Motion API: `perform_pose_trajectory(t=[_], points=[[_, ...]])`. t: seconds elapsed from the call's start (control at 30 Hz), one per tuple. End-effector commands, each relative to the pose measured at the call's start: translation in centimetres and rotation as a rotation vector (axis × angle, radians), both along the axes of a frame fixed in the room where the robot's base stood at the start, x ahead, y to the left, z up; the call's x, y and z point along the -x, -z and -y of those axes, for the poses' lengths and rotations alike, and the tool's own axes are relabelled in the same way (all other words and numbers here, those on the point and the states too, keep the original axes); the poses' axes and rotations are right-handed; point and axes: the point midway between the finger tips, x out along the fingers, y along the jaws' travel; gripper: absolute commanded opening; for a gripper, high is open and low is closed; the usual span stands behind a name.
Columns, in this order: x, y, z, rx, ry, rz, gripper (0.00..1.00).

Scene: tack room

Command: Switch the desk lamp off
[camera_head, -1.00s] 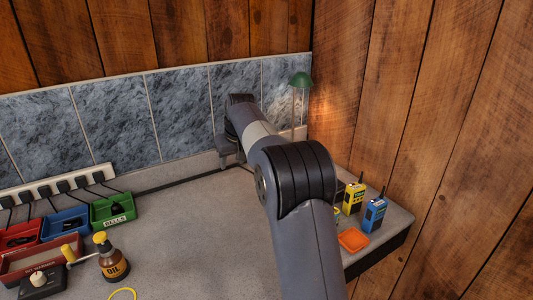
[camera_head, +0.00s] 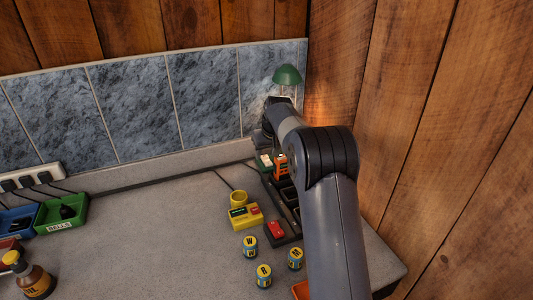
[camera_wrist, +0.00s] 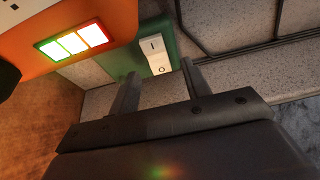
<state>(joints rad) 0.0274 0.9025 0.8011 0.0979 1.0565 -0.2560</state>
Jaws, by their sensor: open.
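The desk lamp has a green shade (camera_head: 287,75) in the back right corner, and a warm glow lies on the wood wall beside it. Its green base (camera_head: 263,168) is partly hidden by my arm. In the wrist view, a white rocker switch (camera_wrist: 157,56) marked I and O sits on the green base (camera_wrist: 122,58). My gripper (camera_wrist: 160,84) is open and empty, its two fingers apart just short of the switch, one toward each side of it. I cannot tell whether they touch the base. In the head view my fingers are hidden.
An orange device (camera_wrist: 90,22) with lit panels is close to the left of my fingers; it also shows in the head view (camera_head: 281,168). A dark tray (camera_head: 284,238), a yellow device (camera_head: 245,216) and several small labelled cans (camera_head: 250,246) stand nearer. The counter's middle is clear.

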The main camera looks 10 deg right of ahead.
Motion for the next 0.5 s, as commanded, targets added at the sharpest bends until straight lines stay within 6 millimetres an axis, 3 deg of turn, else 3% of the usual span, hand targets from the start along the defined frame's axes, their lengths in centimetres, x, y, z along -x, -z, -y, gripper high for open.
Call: perform_pose_trajectory(t=[0.2, 0.5], points=[[-0.7, 1.6, -0.1, 0.0, 0.0, 0.001, 0.45], [-0.7, 1.7, -0.1, 0.0, 0.0, 0.001, 0.44]])
